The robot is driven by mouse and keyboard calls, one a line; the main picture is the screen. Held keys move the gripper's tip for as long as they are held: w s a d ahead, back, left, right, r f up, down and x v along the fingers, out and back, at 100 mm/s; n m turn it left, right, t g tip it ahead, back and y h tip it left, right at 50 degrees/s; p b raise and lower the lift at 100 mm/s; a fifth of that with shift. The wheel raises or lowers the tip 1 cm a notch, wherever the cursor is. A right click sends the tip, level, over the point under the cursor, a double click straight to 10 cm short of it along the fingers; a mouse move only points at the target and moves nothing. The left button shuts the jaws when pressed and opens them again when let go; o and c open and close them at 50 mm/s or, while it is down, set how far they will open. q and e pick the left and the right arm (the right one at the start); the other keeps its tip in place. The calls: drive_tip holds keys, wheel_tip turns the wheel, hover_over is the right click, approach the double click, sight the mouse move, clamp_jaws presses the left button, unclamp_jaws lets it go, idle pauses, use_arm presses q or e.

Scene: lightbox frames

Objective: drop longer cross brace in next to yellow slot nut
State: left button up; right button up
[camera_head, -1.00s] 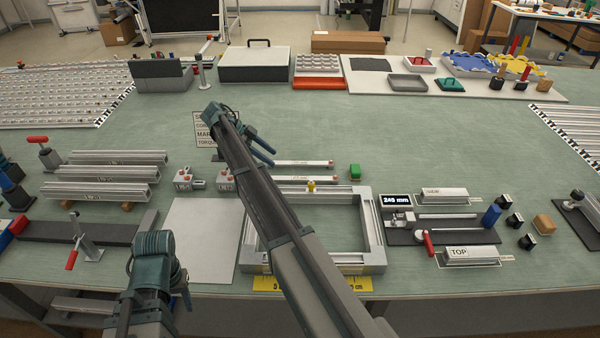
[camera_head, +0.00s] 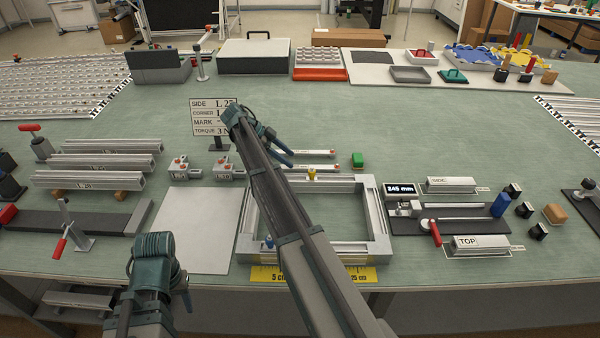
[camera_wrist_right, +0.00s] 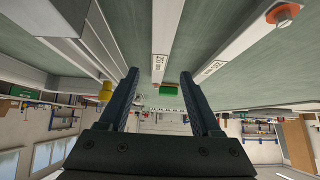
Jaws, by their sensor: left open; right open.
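Two thin pale braces lie side by side behind the frame, the far one (camera_head: 315,153) and the near one (camera_head: 316,167). My right arm covers their left ends, so I cannot tell which is longer. My right gripper (camera_head: 286,158) is open and empty by the braces. My left gripper (camera_head: 183,282) is open, low at front left.
A green block (camera_head: 357,159) sits right of the braces. Small clamp-like blocks (camera_head: 180,168) and a sign (camera_head: 211,115) stand left of my right arm. A measuring station (camera_head: 440,213) is right of the frame. The mat behind the braces is clear.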

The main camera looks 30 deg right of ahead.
sight(298, 166)
drive_tip(key=b+x, duration=0.3)
drive_tip(key=x, duration=0.1)
drive_tip(key=shift+f+b, duration=0.3)
drive_tip(key=shift+f, duration=0.1)
drive_tip(key=shift+s+d+f, duration=0.2)
drive_tip(key=shift+d, duration=0.05)
drive_tip(key=shift+r, duration=0.1)
drive_tip(key=shift+c, duration=0.3)
clamp_jaws()
